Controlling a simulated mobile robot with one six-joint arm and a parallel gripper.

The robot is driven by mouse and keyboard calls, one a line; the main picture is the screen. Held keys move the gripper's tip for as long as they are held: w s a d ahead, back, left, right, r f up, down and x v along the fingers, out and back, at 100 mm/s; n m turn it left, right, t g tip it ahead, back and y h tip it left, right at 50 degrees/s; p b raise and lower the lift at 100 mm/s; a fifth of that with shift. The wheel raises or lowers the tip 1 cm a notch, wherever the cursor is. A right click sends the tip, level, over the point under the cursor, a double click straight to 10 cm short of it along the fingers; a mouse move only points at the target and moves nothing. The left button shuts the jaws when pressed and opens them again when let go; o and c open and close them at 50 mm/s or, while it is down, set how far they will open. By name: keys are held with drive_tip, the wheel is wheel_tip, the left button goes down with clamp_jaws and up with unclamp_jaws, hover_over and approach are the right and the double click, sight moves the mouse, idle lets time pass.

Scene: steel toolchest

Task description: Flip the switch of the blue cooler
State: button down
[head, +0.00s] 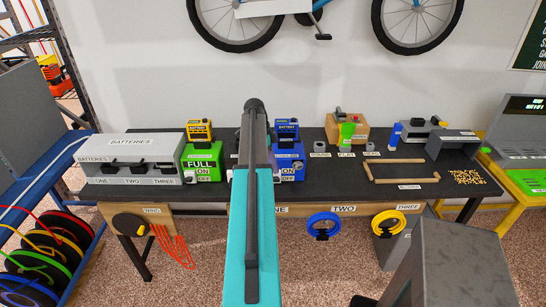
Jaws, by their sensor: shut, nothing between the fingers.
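The blue cooler (291,162) stands on the dark bench, just right of my arm. Its left part is hidden by the arm. A blue battery (287,131) stands at its top. ON and OFF labels (289,172) show low on its front, and the switch itself is too small to tell its position. My gripper (254,104) is the dark end of the teal arm. It is shut and empty, seen end-on, left of the blue cooler. I cannot tell how far it is from the cooler.
A green cooler (203,157) with a yellow battery stands left of my arm. A grey battery box (130,160) is farther left. A shelf (55,185) stands at the left.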

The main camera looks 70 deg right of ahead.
sight(276, 179)
drive_tip(key=shift+s+a+f+p, duration=0.1)
drive_tip(key=shift+a+f+p, duration=0.25)
drive_tip(key=shift+f, duration=0.55)
drive_tip(key=shift+s, duration=0.15)
